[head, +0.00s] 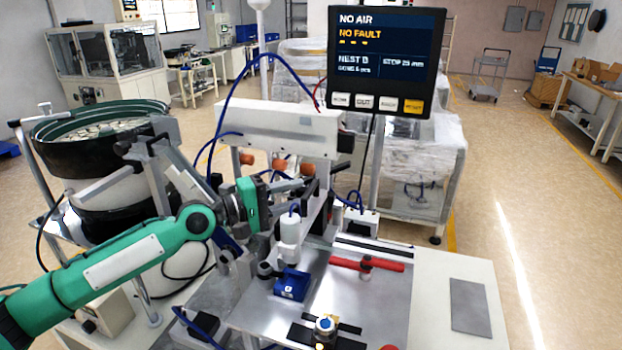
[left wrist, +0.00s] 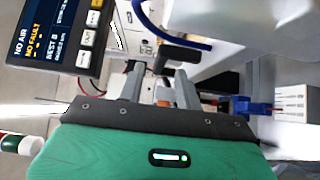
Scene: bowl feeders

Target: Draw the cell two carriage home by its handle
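My left gripper (head: 292,186) reaches in from the left, at the near side of the white horizontal housing (head: 285,128). In the left wrist view its two grey fingers (left wrist: 158,90) stand apart, with a visible gap. A dark T-shaped part (left wrist: 164,57), perhaps a handle, shows just beyond the fingertips; I cannot tell whether it touches them. Three orange-brown knobs (head: 279,165) sit under the housing, close to the gripper. Which part is the cell two carriage is unclear; the arm and machine parts hide much of this area. My right gripper is not seen.
A screen (head: 386,50) reads NO AIR and NO FAULT. A black bowl feeder (head: 95,150) stands left. On the bench are a blue block (head: 291,284), a red bar (head: 366,264) and a grey pad (head: 470,307). Blue hoses (head: 222,98) loop over the housing.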

